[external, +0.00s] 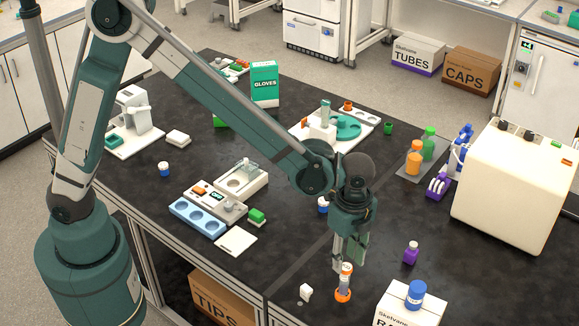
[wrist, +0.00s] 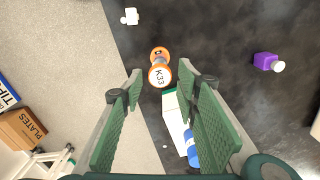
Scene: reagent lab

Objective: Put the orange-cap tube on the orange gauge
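The orange-cap tube (external: 346,271) stands upright on the black bench near its front edge, on an orange round foot (external: 343,295). In the wrist view its cap (wrist: 160,76) has a white top marked K33, with the orange foot (wrist: 159,52) just beyond. My gripper (external: 349,265) is above the tube, pointing down, with its fingertips near cap height. In the wrist view my gripper (wrist: 160,78) is open, with the cap between the fingertip lines and no clear contact. I cannot tell for sure which item is the orange gauge; a small device (external: 215,202) bears an orange block.
A blue tray (external: 200,216) and white pad (external: 236,241) lie further left.

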